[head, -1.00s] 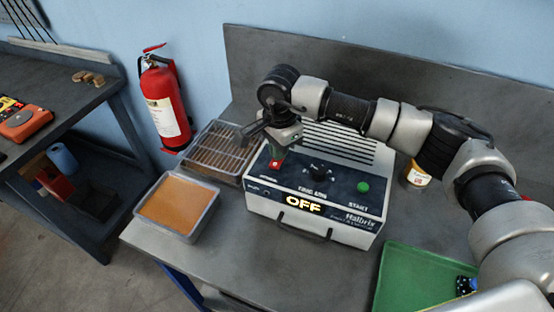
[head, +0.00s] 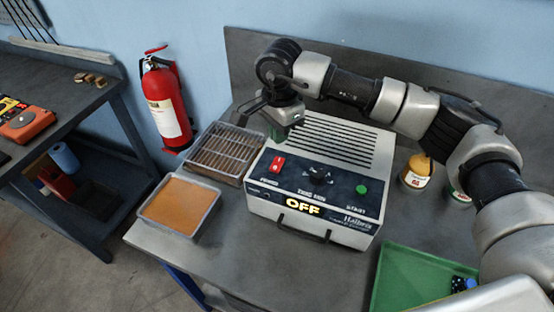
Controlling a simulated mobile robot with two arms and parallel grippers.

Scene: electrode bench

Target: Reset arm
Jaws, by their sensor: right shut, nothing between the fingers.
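My right arm reaches in from the right, across the back of the bench. My right gripper (head: 279,135) is shut and empty, above the back left of the white machine (head: 335,225) and apart from the red switch. My left gripper is not in view.
A wire-rack tray (head: 240,145) and a tray of orange-brown material (head: 180,203) stand left of the machine. A green tray (head: 420,275) lies at front right. A jar with a yellow top (head: 417,172) stands at right. A fire extinguisher (head: 166,105) hangs on the wall.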

